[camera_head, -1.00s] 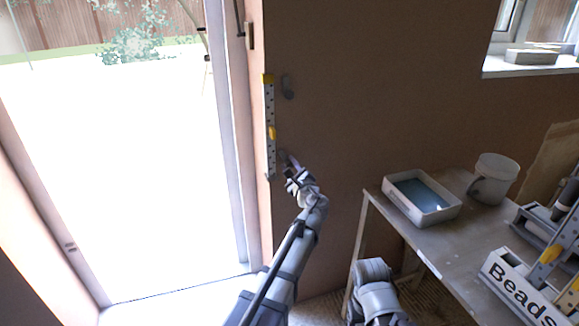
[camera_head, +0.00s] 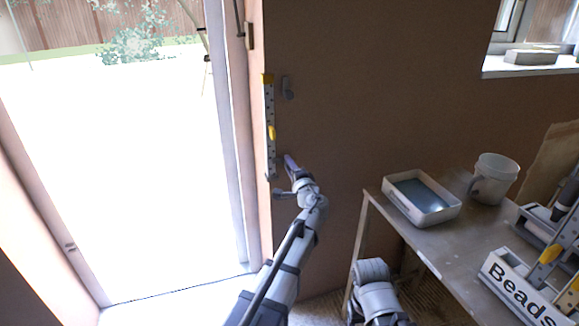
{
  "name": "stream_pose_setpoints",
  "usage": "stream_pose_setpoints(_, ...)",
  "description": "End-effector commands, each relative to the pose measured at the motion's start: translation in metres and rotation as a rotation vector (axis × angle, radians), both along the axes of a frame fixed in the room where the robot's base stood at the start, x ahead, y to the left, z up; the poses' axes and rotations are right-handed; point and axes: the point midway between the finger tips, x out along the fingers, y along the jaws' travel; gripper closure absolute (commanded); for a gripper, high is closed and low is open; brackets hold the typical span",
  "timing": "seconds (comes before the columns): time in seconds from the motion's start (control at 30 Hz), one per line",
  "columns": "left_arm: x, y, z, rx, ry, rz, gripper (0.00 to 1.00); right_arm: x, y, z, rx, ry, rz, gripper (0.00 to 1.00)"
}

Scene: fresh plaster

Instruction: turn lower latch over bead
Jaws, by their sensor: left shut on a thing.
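The bead (camera_head: 270,130) is a pale perforated upright strip at the wall's edge beside the doorway, with a yellow top and a yellow part midway. The upper latch (camera_head: 288,88) is a small grey piece on the wall just right of the bead and apart from its top. My left gripper (camera_head: 290,163) is at the wall just right of the bead's lower end. It is shut on the lower latch, which the fingers mostly hide; its exact angle cannot be told. A part of my right arm shows at the bottom; its gripper is out of view.
A table (camera_head: 447,240) at the right holds a white tray (camera_head: 421,198) with grey-blue contents, a white mug-like bucket (camera_head: 493,178) and a box marked "Beads" (camera_head: 520,291). The bright doorway (camera_head: 130,190) lies left. The wall between bead and table is bare.

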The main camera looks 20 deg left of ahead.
Motion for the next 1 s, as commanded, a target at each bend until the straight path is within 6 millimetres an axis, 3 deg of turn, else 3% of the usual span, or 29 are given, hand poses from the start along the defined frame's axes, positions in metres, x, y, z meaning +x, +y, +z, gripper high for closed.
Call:
stream_pose_setpoints(0.4,-0.001,0.0001,-0.0005,-0.153,-0.102,0.001,1.0,0.0,0.0,-0.0002,0.0,0.0,0.0,0.33)
stream_pose_setpoints(1.0,-0.0012,0.0001,-0.0008,-0.179,-0.119,0.001,1.0,0.0,0.0,-0.0002,0.0,0.0,0.0,0.33)
